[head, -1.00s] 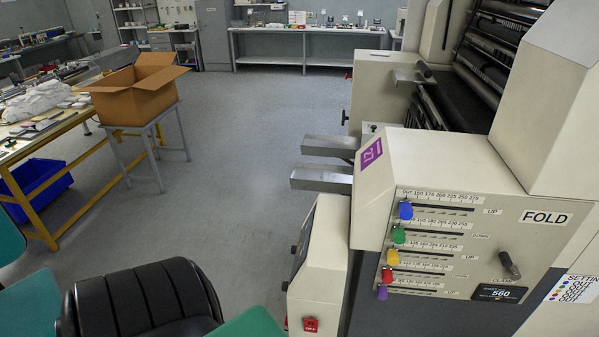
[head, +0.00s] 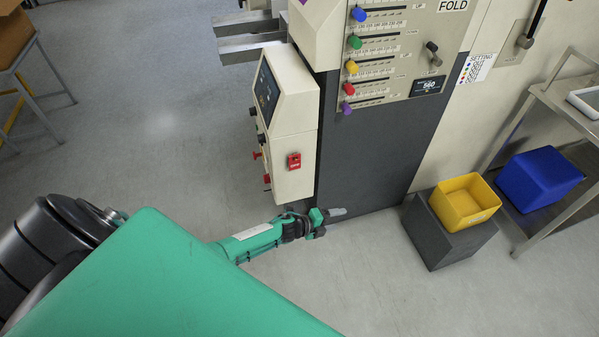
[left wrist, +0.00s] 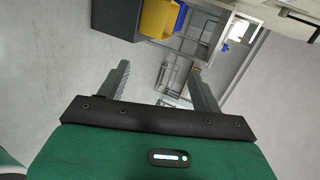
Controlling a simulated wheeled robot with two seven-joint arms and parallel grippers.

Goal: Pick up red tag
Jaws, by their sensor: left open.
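A small red tag (head: 294,161) is on the right-hand side of the cream control box at the machine's left end, in the head view. I cannot make out its marking. My left gripper (head: 336,213) is below and a little right of the tag in the picture, apart from it. In the left wrist view my left gripper (left wrist: 162,82) has its two fingers spread with nothing between them. The tag does not show in that view. My right gripper is in neither current view.
The control box (head: 288,115) and the machine's dark lower panel (head: 365,150) stand close to my left gripper. A yellow bin (head: 462,203) sits on a grey block (head: 445,250) at right. A blue bin (head: 540,178) is on a cart shelf. Open floor lies left.

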